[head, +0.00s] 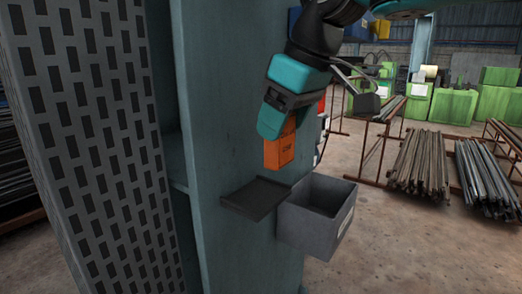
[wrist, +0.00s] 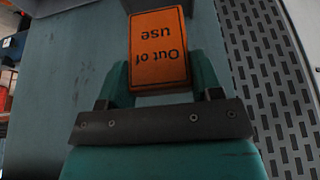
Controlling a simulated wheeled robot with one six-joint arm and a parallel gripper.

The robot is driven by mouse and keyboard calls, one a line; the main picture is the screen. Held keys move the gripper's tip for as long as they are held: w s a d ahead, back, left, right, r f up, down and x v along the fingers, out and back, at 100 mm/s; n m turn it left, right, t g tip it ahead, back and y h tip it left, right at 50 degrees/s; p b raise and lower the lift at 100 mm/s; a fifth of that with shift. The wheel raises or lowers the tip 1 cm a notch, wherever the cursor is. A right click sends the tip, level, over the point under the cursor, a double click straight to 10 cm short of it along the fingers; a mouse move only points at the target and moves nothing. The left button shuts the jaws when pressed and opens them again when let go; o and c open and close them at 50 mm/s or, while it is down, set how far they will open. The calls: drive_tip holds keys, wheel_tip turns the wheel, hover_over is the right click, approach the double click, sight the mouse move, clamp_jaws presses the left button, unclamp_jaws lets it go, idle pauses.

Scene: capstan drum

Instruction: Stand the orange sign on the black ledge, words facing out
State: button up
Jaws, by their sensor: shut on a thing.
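The orange sign (head: 279,153) hangs upright in my gripper (head: 281,122), above the black ledge (head: 256,198) and apart from it. In the wrist view the sign (wrist: 158,62) shows its face with the dark words "Out of use", upside down in that picture. The teal fingers of my gripper (wrist: 160,80) are shut on the sign's two sides. The ledge is a thin, empty black shelf on the side of the blue-green column. In the head view the gripper hides the upper part of the sign.
A grey open bin (head: 318,213) is fixed just right of the ledge. The blue-green column (head: 230,110) stands close behind, with a perforated grey panel (head: 85,120) at the left. Racks of metal bars (head: 420,160) and green machines (head: 452,106) stand farther back.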

drive_tip(key=x, duration=0.4)
drive_tip(key=a+x, duration=0.1)
drive_tip(key=x, duration=0.2)
drive_tip(key=shift+w+r, duration=0.15)
drive_tip(key=shift+w, duration=0.15)
drive_tip(key=shift+w+a+f+p, duration=0.2)
drive_tip(key=shift+f+p, duration=0.1)
drive_tip(key=shift+f, duration=0.1)
drive_tip(key=shift+s+f, duration=0.1)
drive_tip(key=shift+f, duration=0.15)
drive_tip(key=o, duration=1)
drive_tip(key=shift+c, duration=0.2)
